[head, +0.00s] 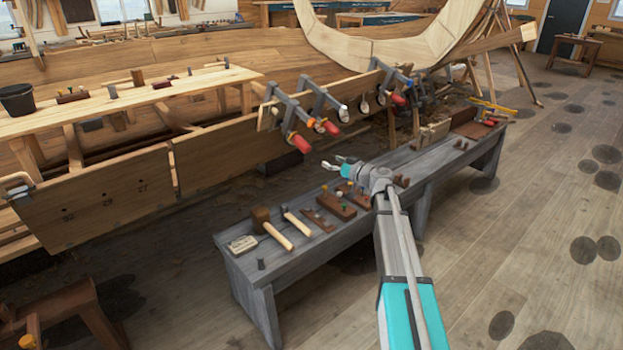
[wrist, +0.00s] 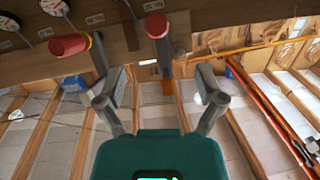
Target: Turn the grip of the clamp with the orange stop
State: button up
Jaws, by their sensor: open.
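Several bar clamps with red grips hang on the hull's plank in the head view. The leftmost has an orange stop (head: 312,122) at its bar end and a red grip (head: 300,143) below it. In the wrist view, the orange stop (wrist: 167,88) shows between my fingers, with a red grip (wrist: 156,25) above it. My gripper (head: 336,163) is open and empty, to the right of and slightly below that grip in the head view, apart from it. Its spread fingers show in the wrist view (wrist: 160,82).
A neighbouring clamp's red grip (wrist: 68,46) is close on the left in the wrist view, with a blue stop (wrist: 75,84). Another clamp's grip (head: 397,98) is farther right. A grey bench (head: 285,262) with a mallet (head: 268,228) and other tools stands below my arm.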

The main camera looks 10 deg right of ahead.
jog(key=s+a+r+g+h+p, duration=0.1)
jog(key=s+a+r+g+p, duration=0.1)
jog(key=s+p, duration=0.4)
jog(key=s+a+r+m+g+h+p, duration=0.1)
jog(key=s+a+r+g+p, duration=0.1)
jog(key=s+a+g+p, duration=0.2)
jog(key=s+a+r+g+h+p, duration=0.1)
jog(key=s+a+r+g+p, duration=0.1)
jog(key=s+p, duration=0.6)
jog(key=shift+s+a+g, duration=0.2)
jog(key=shift+a+g, duration=0.4)
jog(key=shift+a, duration=0.6)
dwell(0.8)
